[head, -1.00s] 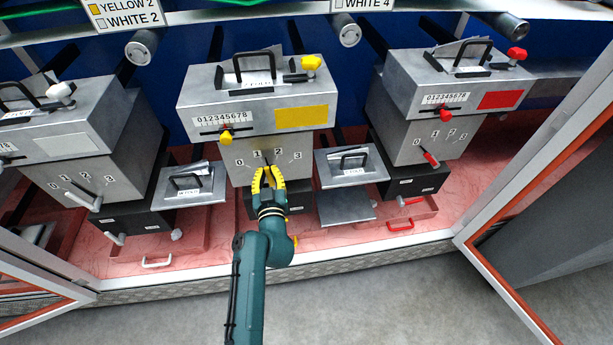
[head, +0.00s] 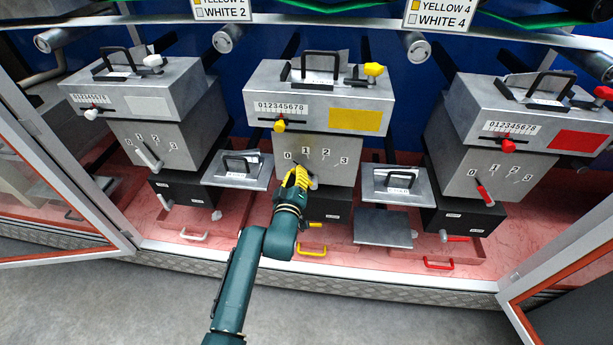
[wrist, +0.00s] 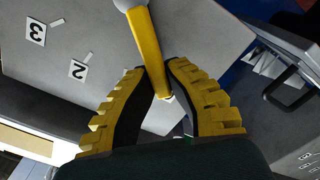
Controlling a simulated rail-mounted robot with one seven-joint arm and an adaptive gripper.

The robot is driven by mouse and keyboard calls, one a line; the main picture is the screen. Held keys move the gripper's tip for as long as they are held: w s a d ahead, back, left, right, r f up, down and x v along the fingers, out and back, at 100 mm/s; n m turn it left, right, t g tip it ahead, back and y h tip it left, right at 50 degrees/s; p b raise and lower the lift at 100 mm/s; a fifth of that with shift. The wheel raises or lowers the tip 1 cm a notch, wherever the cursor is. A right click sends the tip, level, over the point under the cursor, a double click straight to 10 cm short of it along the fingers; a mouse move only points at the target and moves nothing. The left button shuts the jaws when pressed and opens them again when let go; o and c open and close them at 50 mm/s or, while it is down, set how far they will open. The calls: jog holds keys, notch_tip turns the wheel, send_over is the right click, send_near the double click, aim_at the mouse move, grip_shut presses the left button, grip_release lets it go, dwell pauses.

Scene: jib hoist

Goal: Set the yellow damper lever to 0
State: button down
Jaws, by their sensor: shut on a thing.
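The yellow damper lever (wrist: 148,42) shows in the wrist view, its shaft running down between the jaws of my gripper (wrist: 158,70). My gripper is shut on it. In the head view my gripper (head: 299,174) is in front of the middle grey box (head: 328,175), below the 0 and 1 marks, and hides most of the lever. The box's scale reads 0, 1, 2, 3 from left to right. The 2 (wrist: 78,69) and 3 (wrist: 36,31) plates also show in the wrist view. I cannot tell the lever's exact setting.
A yellow slider knob (head: 280,126) sits above on the same unit. Similar units with a white lever (head: 148,154) and a red lever (head: 484,194) stand left and right. Small metal shelves (head: 237,171) flank the middle box. Open doors (head: 560,235) frame the bay.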

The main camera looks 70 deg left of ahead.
jog(key=shift+f, duration=0.25)
jog(key=c, duration=1.5)
grip_release()
jog(key=shift+c, duration=0.2)
jog(key=o, duration=0.5)
jog(key=shift+r, duration=0.15)
jog(key=v, duration=1.2)
